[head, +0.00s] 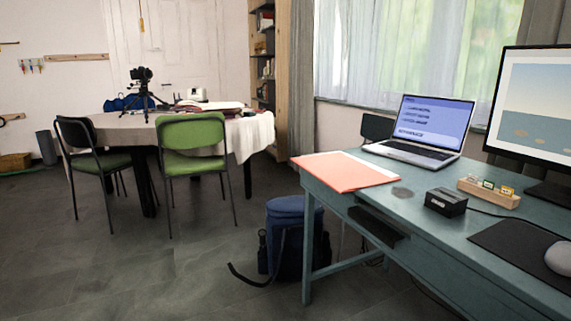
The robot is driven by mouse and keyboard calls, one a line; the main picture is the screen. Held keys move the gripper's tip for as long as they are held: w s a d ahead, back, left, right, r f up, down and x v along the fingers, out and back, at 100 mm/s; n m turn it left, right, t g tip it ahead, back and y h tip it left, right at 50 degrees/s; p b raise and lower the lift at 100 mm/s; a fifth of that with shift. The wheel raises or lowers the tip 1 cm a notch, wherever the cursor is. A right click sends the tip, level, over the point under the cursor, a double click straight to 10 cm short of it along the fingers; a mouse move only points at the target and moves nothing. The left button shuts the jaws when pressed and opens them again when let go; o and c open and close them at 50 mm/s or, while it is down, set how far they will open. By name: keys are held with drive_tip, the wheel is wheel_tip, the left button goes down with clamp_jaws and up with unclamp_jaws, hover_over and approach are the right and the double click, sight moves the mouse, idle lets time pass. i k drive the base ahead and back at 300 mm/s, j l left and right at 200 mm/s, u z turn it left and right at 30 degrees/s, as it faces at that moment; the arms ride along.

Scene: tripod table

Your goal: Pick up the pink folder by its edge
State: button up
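The pink folder (345,172) lies flat on the near left end of the blue-green desk (445,224). It is salmon pink, with a pale sheet edge showing along its far side. Its left corner reaches to the desk's left edge and seems to stick out slightly past it. Nothing lies on top of it. My gripper is not in view.
Behind the folder stands an open laptop (428,130); to its right are a black box (446,202), a wooden holder (488,193), a monitor (535,105) and a mouse (559,258). A blue backpack (285,235) stands by the desk leg. The floor in front is clear.

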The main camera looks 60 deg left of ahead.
sight(344, 172)
drive_tip(key=u, duration=1.45)
drive_tip(key=i, duration=0.05)
